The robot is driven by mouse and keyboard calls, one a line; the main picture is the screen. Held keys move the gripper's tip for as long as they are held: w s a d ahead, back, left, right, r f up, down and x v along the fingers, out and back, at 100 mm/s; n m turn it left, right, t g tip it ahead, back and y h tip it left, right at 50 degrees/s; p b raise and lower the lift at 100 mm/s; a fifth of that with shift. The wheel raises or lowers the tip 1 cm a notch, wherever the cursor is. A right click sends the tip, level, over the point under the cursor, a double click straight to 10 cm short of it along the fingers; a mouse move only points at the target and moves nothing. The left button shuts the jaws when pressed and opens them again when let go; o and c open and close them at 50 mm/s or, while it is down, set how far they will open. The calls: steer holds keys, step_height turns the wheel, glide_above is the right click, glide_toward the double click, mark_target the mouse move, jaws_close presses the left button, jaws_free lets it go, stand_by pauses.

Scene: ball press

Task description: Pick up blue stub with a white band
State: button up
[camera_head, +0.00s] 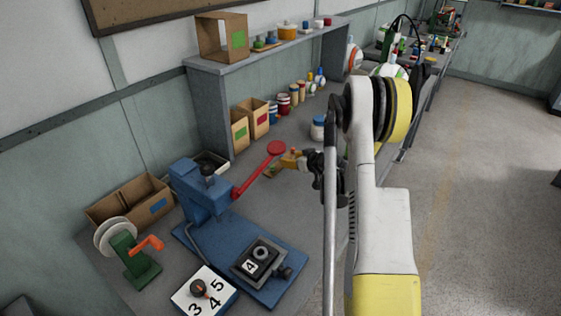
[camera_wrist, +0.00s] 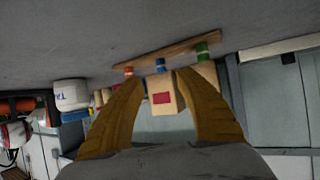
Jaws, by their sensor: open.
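The blue stub (camera_wrist: 160,66) with a pale band shows in the wrist view on a narrow wooden strip (camera_wrist: 182,48), between a red stub (camera_wrist: 129,71) and a green stub (camera_wrist: 202,52). The wrist picture is upside down, so the stubs hang from the strip. My gripper (camera_wrist: 158,80) is open and empty. Its two brown fingers frame the blue stub, which shows between the tips; the remaining distance cannot be told. In the head view my gripper (camera_head: 291,160) is over the bench beside the red press handle, and the blue stub cannot be made out.
The blue press (camera_head: 203,192) with its red lever (camera_head: 260,168) stands left of my gripper. Cardboard boxes (camera_head: 258,117) with coloured labels stand behind, under a shelf (camera_head: 270,52). A white jar (camera_head: 317,128) stands near my gripper. A numbered board (camera_head: 188,295) lies in front.

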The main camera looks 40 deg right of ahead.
mark_target(282, 156)
steer(key=b+x, duration=0.1)
steer(key=x, duration=0.3)
steer(key=b+x, duration=0.1)
steer(key=x, duration=0.2)
steer(key=shift+w+a+r+b, duration=0.1)
steer(key=shift+w+r+b, duration=0.15)
steer(key=shift+r+b, duration=0.05)
steer(key=c, duration=0.9)
